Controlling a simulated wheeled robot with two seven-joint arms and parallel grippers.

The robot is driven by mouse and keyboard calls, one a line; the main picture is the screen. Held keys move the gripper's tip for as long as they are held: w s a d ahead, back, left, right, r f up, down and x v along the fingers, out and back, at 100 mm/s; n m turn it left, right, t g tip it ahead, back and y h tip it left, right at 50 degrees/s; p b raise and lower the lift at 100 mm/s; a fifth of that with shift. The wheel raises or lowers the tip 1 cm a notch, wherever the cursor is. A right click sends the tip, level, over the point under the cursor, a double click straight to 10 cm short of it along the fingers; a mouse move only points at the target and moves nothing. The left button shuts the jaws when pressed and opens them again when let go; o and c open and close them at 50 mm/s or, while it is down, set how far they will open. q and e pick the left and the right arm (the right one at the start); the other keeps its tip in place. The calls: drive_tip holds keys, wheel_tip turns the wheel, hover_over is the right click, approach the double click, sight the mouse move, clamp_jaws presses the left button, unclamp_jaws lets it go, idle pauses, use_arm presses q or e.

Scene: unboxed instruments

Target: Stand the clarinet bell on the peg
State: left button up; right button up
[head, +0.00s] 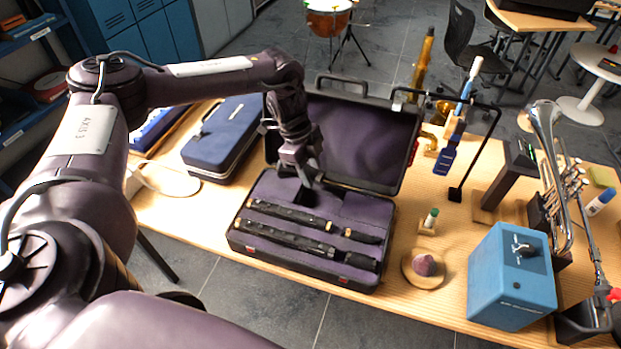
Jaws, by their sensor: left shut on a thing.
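My left gripper (303,181) reaches down from above into the open clarinet case (238,246). It is shut on a small black piece, the clarinet bell (304,197), at the upper part of the purple lining. The fingers hide much of the bell, and I cannot tell whether it is clear of its recess. The peg (427,265) is a short mauve cone on a round wooden base, standing on the table right of the case. Nothing is on it. My right gripper is not in view.
Two long black clarinet joints (315,220) lie in the case. Its raised lid (350,140) stands behind the gripper. A small bottle (431,217) stands behind the peg, and a blue box (512,277) stands to its right. A closed blue case (222,137) lies left.

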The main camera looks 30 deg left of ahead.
use_arm(q)
wheel_tip(320, 180, down, 3)
drive_tip(key=shift+f, duration=0.15)
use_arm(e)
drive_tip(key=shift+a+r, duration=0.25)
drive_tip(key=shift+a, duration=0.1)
use_arm(q)
drive_tip(key=shift+f, duration=0.1)
drive_tip(key=shift+f, duration=0.5)
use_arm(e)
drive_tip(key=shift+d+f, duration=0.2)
use_arm(q)
drive_tip(key=o, duration=1.1)
drive_tip(key=shift+c, duration=0.2)
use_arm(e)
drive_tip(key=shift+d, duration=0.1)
use_arm(q)
drive_tip(key=shift+r, duration=0.1)
drive_tip(key=shift+r, duration=0.3)
drive_tip(key=b+v, duration=0.1)
drive_tip(key=v, duration=1.1)
drive_tip(key=shift+r, duration=0.25)
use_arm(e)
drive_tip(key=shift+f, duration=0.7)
